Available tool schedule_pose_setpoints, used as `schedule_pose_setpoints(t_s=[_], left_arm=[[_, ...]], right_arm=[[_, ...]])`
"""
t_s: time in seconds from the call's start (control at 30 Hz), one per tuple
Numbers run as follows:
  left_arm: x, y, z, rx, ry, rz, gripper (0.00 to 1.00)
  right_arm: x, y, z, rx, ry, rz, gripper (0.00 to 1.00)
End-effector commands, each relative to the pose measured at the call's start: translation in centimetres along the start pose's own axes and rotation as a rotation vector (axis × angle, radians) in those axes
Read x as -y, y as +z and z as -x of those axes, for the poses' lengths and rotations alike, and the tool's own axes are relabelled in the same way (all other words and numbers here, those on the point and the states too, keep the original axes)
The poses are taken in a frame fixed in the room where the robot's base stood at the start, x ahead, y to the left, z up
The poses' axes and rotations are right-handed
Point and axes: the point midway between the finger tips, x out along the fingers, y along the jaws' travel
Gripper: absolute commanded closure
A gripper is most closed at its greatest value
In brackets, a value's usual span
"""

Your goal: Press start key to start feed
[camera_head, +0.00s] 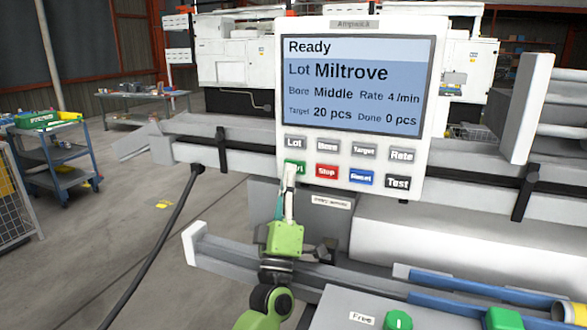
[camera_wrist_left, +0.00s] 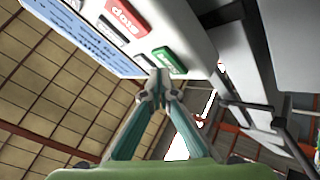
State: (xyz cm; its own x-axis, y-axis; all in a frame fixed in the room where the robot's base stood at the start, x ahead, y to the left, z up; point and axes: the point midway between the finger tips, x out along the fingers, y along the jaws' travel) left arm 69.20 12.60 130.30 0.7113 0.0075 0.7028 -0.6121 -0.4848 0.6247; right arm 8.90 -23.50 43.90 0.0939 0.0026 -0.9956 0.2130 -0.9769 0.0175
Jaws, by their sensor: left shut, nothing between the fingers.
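The control panel (camera_head: 350,160) stands upright, its screen (camera_head: 355,85) reading Ready, Lot Miltrove, Bore Middle, Rate 4/min, Target 20 pcs, Done 0 pcs. The green start key (camera_head: 295,167) is at the left of the lower key row, partly hidden by my left gripper (camera_head: 290,170). That gripper is shut and empty, its tips at the key. In the left wrist view the closed fingertips (camera_wrist_left: 159,76) lie just beside the green key (camera_wrist_left: 169,61). I cannot tell whether they touch it. My right gripper is not in view.
The red Stop key (camera_head: 327,171) is close on the right of the start key, with the blue Reset key (camera_head: 361,177) and black Test key (camera_head: 397,183) beyond. Grey rails (camera_head: 250,250) run below the panel. A blue cart (camera_head: 55,155) stands far left.

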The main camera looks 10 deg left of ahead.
Motion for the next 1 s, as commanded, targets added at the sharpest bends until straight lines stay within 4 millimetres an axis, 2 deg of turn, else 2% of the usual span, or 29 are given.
schedule_pose_setpoints(t_s=[1.0], left_arm=[[0.14, 0.1, -1.1, -0.011, 0.006, -0.001, 1.0]], right_arm=[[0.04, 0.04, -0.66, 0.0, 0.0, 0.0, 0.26]])
